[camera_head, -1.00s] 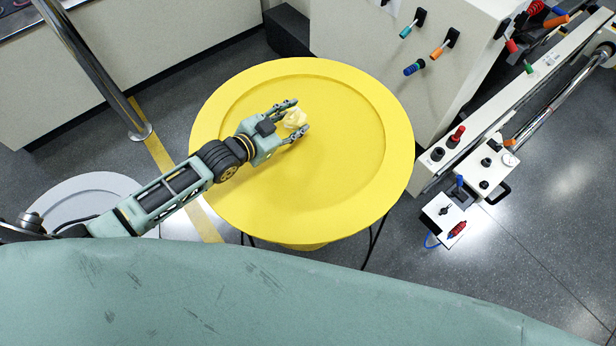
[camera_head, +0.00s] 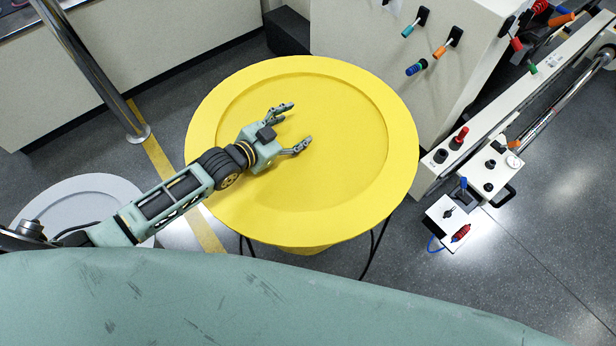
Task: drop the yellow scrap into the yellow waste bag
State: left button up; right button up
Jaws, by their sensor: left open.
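The yellow waste bag (camera_head: 403,150) is a wide round yellow shape with a broad rim and a smooth recessed middle. It stands on the floor near the centre of the head view. My left gripper (camera_head: 298,122) reaches in from the left over the recessed middle. Its fingers are spread apart and nothing shows between them. The yellow scrap cannot be seen now, neither at the fingers nor against the yellow surface. My right gripper is not in view.
A white cabinet with coloured handles (camera_head: 480,60) stands close behind the bag on the right. A metal post (camera_head: 95,70) rises at the left. A pale grey round top (camera_head: 85,190) lies at the lower left. Open grey floor (camera_head: 550,235) is at the right.

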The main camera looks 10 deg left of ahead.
pick_arm(q)
jog(key=v, duration=1.2)
dwell(0.5)
